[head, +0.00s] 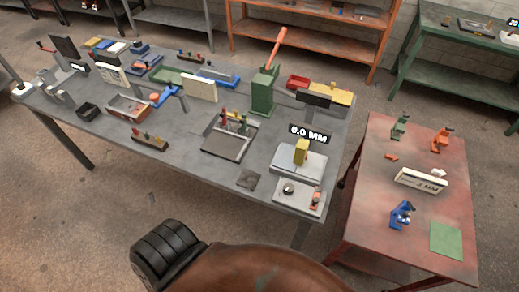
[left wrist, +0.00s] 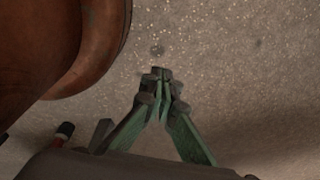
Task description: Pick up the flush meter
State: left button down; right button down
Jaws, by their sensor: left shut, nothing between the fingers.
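A yellow upright block (head: 302,152) stands on a pale grey plate (head: 288,165) near the right front of the grey bench (head: 190,155). A black label reading "0.0 MM" (head: 309,134) shows just above it; this looks like the flush meter, but I cannot be sure. My left gripper (left wrist: 160,78) shows only in the left wrist view, with its green-sided fingers closed together and empty above the bare floor. No bench or meter shows near it there. My right gripper is in neither view.
A green press with an orange lever (head: 263,92), a dark tray (head: 229,138) and several small fixtures crowd the bench. A red table (head: 385,218) stands to its right with blue (head: 402,214), green and orange pieces. Open floor lies in front.

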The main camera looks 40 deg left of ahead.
aim_at(302, 147)
jog(key=u, duration=1.25)
